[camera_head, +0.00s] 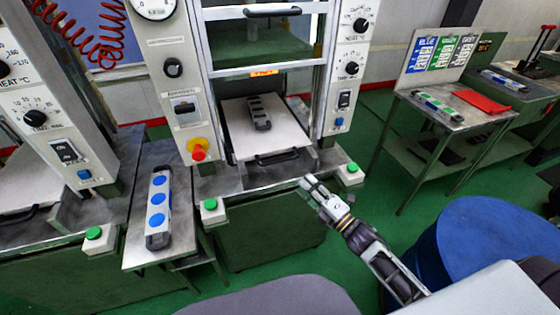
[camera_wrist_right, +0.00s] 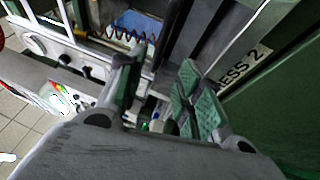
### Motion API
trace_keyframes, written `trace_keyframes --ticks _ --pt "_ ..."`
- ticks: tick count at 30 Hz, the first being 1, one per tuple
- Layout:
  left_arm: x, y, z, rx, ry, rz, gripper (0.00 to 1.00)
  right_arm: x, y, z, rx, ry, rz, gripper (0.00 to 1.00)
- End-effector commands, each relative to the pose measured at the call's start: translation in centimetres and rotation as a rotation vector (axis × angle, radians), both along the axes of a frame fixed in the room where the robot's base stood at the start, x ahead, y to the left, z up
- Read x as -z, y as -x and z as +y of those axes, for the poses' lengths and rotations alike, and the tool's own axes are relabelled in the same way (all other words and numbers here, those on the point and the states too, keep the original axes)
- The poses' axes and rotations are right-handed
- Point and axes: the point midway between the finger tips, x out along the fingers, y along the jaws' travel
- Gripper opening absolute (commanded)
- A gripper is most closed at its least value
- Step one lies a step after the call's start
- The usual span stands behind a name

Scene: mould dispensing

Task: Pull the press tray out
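The press tray (camera_head: 238,137) is a pale flat plate in the middle press, with a dark handle (camera_head: 278,158) along its front edge. A dark grey mould (camera_head: 258,112) with several cavities lies on the tray. My right gripper (camera_head: 308,186) is to the right of and in front of the handle, apart from it. In the right wrist view, the fingers of my right gripper (camera_wrist_right: 158,98) have green pads and stand apart with nothing between them. My left gripper is not in view.
Green buttons (camera_head: 210,205) flank the press front, and a red knob (camera_head: 198,152) is on its left column. A mould with blue discs (camera_head: 158,208) lies on the side table at left. A table with a red sheet (camera_head: 481,102) and a blue drum (camera_head: 490,245) are at right.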

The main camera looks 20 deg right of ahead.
Motion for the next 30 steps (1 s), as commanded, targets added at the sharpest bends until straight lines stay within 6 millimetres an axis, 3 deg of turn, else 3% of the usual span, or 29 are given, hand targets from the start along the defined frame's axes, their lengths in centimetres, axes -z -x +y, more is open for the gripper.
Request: trace_keyframes --ticks 30 --pt "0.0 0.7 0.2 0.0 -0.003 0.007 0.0 -1.3 -6.4 2.9 0.0 -0.002 -0.001 0.35"
